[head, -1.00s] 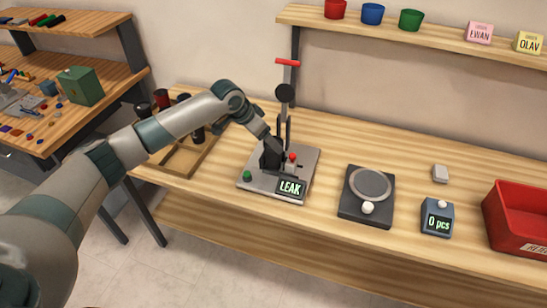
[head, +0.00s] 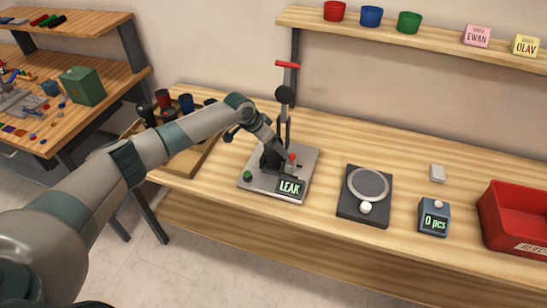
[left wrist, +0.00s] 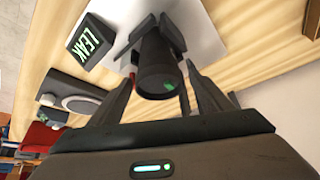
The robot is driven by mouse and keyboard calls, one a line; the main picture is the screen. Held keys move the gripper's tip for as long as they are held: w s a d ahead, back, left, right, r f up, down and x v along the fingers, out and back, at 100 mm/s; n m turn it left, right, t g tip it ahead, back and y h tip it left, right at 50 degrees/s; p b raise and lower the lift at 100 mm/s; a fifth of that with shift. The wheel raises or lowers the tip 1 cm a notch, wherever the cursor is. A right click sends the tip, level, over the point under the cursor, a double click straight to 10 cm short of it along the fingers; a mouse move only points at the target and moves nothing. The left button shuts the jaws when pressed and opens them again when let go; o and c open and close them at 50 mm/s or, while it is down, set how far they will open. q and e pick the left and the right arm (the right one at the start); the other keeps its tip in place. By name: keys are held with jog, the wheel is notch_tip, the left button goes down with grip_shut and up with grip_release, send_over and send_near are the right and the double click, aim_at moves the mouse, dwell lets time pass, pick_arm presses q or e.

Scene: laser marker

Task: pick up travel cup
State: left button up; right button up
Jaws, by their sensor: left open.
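A dark travel cup (left wrist: 158,72) shows in the left wrist view at the leak tester, its near round end facing the camera. The tester (head: 306,160) is a grey plate with a green button, an upright lever press with a red handle, and a display reading "LEAK". My left gripper (left wrist: 160,82) is open, with one finger on each side of the cup; I cannot tell whether they touch it. In the head view my left gripper (head: 284,153) is low over the tester plate and largely hides the cup. My right gripper is not in view.
A wooden tray (head: 203,160) with several dark, red and blue cups stands left of the tester. A black plate with a grey disc (head: 367,185), a "0 pcs" counter (head: 434,217) and a red bin (head: 512,220) stand to the right. A shelf (head: 390,32) runs above.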

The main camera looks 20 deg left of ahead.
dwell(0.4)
pick_arm(q)
jog(key=c, duration=0.7)
jog(key=shift+r, duration=0.1)
jog(key=shift+w+r+b, duration=0.1)
jog(key=shift+r+b, duration=0.3)
jog(key=shift+r, duration=0.05)
jog(key=r, duration=0.1)
jog(key=r+b, duration=0.1)
jog(key=r, duration=0.1)
jog(key=shift+s+d+b, duration=0.25)
jog(key=shift+b, duration=0.05)
jog(key=s+d+r+b, duration=0.1)
jog(key=s+d+r, duration=0.2)
jog(key=s+d, duration=0.1)
jog(key=s+d+r+b, duration=0.2)
jog(key=s+d+r, duration=0.1)
jog(key=d+r, duration=0.1)
jog(key=shift+s, duration=0.35)
